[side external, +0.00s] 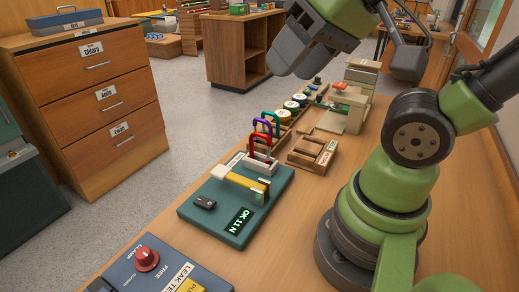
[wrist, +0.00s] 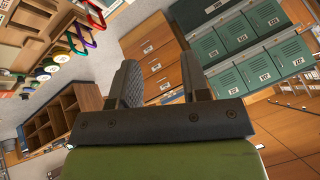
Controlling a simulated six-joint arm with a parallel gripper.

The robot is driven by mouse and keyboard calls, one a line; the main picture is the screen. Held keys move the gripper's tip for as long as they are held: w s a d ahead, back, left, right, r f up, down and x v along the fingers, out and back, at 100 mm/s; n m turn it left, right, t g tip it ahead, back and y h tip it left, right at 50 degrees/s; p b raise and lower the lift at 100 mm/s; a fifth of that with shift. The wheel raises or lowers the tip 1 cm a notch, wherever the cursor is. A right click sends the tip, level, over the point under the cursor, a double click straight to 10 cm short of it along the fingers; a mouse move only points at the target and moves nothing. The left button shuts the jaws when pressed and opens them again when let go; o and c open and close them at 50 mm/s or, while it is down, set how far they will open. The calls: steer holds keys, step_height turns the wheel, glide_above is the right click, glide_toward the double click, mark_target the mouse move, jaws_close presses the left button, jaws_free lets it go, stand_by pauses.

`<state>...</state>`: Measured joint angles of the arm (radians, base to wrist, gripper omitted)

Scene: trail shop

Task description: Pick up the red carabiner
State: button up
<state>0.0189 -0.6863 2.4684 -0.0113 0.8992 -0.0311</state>
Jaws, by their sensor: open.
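The red carabiner (side external: 262,144) stands upright in a small wooden rack (side external: 261,164) on the workbench in the side view. A purple carabiner and a green-blue carabiner (side external: 272,120) stand close to it. In the wrist view the red carabiner (wrist: 96,14) shows at the upper left edge, partly out of frame, near the purple one (wrist: 80,35). My gripper (wrist: 159,65) is open, with nothing between its dark fingers. In the side view it hangs high above the bench, well apart from the carabiners, its fingertips hard to make out.
A green tester (side external: 222,205) with a lit display and a yellow bar stands in front of the rack. A red-knobbed panel (side external: 150,262) lies nearer. Wooden holders (side external: 311,152) and round colored spools (side external: 291,106) sit beside and behind. Bare bench lies toward my base.

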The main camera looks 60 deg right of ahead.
steer(key=w+d+f+n+g+h, duration=0.1)
steer(key=w+d+f+g, duration=0.1)
steer(key=w+d, duration=0.3)
steer(key=n+g, duration=0.3)
steer(key=g, duration=0.2)
glide_above(261, 135)
steer(key=shift+h, duration=0.4)
steer(key=f, duration=1.1)
steer(key=shift+w+d+f, duration=0.25)
steer(key=shift+w+d, duration=0.1)
steer(key=shift+w, duration=0.05)
steer(key=shift+a+f, duration=0.15)
steer(key=shift+f, duration=5.2)
jaws_close()
